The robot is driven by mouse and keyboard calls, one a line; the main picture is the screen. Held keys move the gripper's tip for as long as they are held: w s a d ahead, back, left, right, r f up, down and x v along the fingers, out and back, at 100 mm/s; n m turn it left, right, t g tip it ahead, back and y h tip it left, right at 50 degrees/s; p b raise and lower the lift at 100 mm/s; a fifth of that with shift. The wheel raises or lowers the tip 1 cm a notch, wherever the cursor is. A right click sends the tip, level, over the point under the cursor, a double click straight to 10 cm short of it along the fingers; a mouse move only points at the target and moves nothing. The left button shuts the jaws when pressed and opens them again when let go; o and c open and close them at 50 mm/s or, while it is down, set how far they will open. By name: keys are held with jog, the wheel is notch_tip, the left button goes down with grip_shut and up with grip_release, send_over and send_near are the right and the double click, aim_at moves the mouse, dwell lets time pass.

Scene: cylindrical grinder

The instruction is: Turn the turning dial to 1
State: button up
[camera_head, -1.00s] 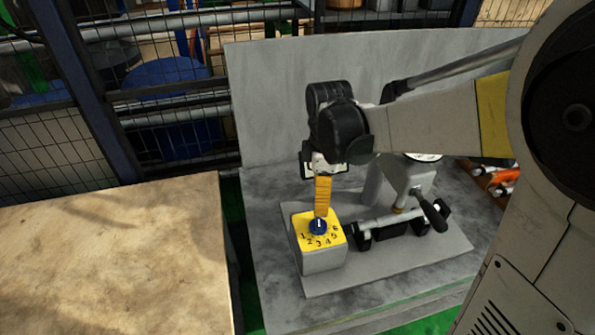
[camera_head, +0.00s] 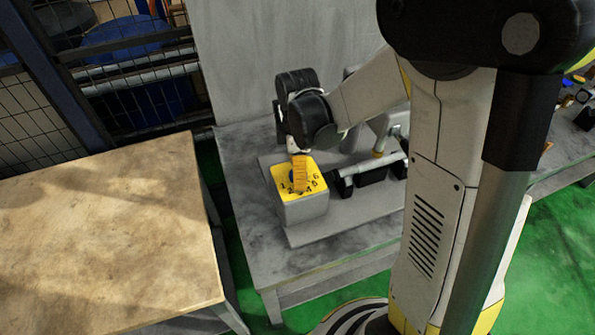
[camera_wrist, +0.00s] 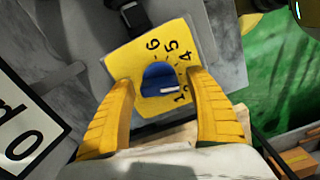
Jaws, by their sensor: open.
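The turning dial is a blue knob (camera_wrist: 158,78) with a white mark, on the yellow numbered face (camera_wrist: 120,65) of a grey box (camera_head: 306,210). In the wrist view the white mark points right, toward the low numbers; the exact number is unclear. My gripper (camera_wrist: 159,84) is open, with one yellow finger on each side of the knob. I cannot tell whether the fingers touch it. In the head view my gripper (camera_head: 299,188) comes down from above onto the yellow face, and its finger hides much of the knob and some numbers.
The box stands on a grey plate on a grey worktable (camera_head: 250,240). A black and metal fixture (camera_head: 370,173) is close to its right. A wooden-topped table (camera_head: 110,235) is at the left, across a gap with green floor.

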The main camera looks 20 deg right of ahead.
jog(key=c, duration=1.2)
jog(key=m, duration=0.5)
jog(key=shift+m, duration=0.4)
jog(key=m, duration=0.6)
jog(key=shift+b, duration=0.4)
